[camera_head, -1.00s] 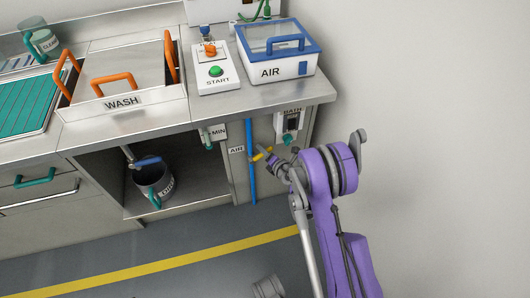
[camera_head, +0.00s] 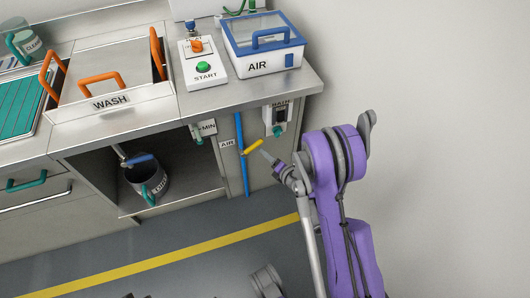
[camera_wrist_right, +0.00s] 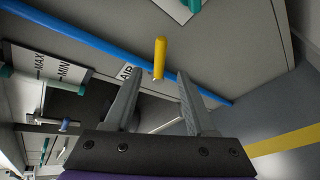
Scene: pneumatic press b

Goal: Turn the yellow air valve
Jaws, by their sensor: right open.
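The yellow air valve handle (camera_head: 252,146) sits on the blue vertical pipe (camera_head: 242,160) beside the AIR label (camera_head: 227,144), on the cabinet front. In the head view it slants up to the right. My right gripper (camera_head: 267,156) is just right of the handle's end, with a small gap. In the right wrist view the yellow handle (camera_wrist_right: 159,57) stands between and just beyond the fingertips of my open right gripper (camera_wrist_right: 158,76), with space on both sides. The jaws hold nothing. My left gripper is not in view.
A BATH box (camera_head: 276,118) with a teal lever is mounted above right of the valve. A MIN gauge plate (camera_head: 205,128) is at the left. The counter edge overhangs above. Floor to the right is free.

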